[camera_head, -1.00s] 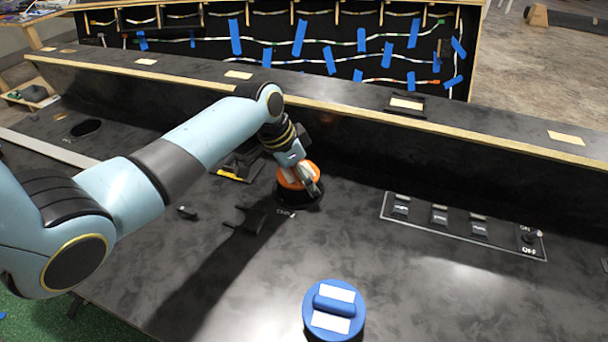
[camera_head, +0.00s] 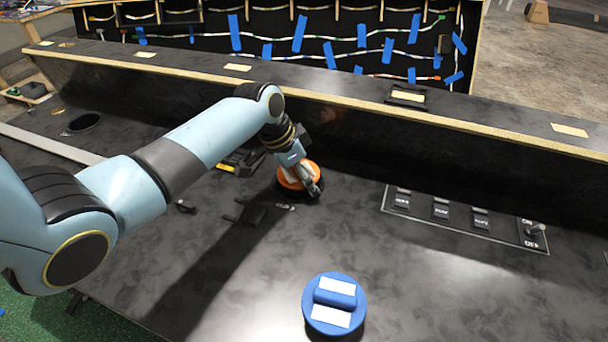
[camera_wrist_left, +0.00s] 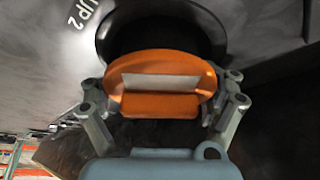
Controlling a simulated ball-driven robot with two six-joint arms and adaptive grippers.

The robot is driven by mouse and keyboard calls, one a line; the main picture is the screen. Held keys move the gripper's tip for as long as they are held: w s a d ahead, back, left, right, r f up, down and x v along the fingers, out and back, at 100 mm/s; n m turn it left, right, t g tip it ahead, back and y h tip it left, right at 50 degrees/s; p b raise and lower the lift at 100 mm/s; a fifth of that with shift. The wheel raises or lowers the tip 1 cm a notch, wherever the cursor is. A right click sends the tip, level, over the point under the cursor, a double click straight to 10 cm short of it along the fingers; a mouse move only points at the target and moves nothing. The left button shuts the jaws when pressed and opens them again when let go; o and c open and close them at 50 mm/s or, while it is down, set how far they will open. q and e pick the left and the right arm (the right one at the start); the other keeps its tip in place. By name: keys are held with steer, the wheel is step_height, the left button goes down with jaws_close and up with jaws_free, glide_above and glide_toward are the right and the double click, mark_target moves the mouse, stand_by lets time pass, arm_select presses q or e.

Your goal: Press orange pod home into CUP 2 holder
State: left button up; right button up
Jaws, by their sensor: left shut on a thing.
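The orange pod (camera_head: 297,176) is at the black CUP 2 holder (camera_head: 290,190) near the middle of the console. In the left wrist view the pod (camera_wrist_left: 165,72) shows a white label and a raised grip. My left gripper (camera_head: 304,183) is shut on the pod; in the wrist view its fingers (camera_wrist_left: 164,100) flank the grip. The black round holder (camera_wrist_left: 150,30) shows behind the pod, with "CUP 2" lettering to its left. How deep the pod sits cannot be told. My right gripper is not in view.
A blue pod (camera_head: 334,304) stands at the front of the console. A switch panel (camera_head: 460,218) lies to the right. A raised ledge (camera_head: 380,115) runs behind the holder. A round hole (camera_head: 84,123) is at far left. The front right surface is clear.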

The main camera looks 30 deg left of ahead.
arm_select(q)
steer(key=shift+s+f, duration=0.15)
steer(key=o, duration=1)
steer(key=shift+a, duration=0.1)
